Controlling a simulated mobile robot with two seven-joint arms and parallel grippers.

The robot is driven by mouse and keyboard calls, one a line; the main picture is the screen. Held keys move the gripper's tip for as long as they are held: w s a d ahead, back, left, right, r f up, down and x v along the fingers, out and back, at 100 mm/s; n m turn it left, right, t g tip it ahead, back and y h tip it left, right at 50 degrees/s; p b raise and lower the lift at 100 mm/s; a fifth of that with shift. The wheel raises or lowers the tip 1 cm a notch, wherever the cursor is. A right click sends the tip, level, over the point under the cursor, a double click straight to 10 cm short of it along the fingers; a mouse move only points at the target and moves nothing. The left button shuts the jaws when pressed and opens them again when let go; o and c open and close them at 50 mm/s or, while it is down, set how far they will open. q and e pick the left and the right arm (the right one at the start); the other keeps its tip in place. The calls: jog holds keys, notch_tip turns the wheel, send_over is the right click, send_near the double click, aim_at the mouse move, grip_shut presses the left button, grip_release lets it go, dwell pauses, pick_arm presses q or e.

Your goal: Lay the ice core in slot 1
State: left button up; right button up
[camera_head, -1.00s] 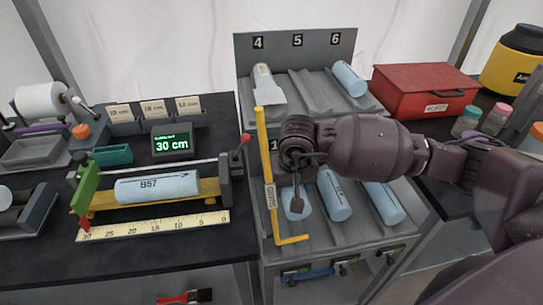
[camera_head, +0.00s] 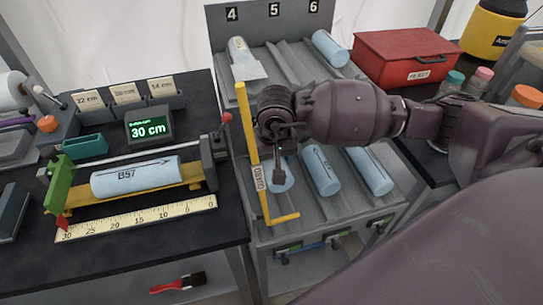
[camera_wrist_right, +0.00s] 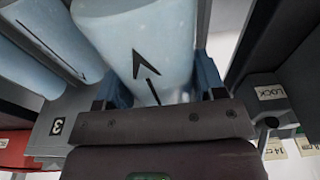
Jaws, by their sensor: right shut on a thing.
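My right gripper (camera_head: 279,168) is over slot 1, the leftmost front slot of the grey rack (camera_head: 298,235). In the right wrist view its blue jaws (camera_wrist_right: 160,85) are shut around a pale blue ice core (camera_wrist_right: 135,35) with a black arrow. My left gripper is out of view.
Two cores (camera_head: 321,172) (camera_head: 369,172) lie in the slots to the right. Core B57 (camera_head: 135,178) lies on the measuring bench. A core (camera_head: 331,48) lies in slot 6, and slot 5 is empty. A red case (camera_head: 408,55) stands right.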

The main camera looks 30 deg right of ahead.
jog(key=shift+f+b, duration=0.6)
jog(key=shift+f, duration=0.6)
jog(key=shift+f+b, duration=0.6)
jog(key=shift+f, duration=0.45)
jog(key=shift+f+b, duration=0.85)
jog(key=shift+f, duration=0.65)
jog(key=shift+f, duration=0.25)
jog(key=o, duration=1.2)
jog(key=shift+o, duration=0.2)
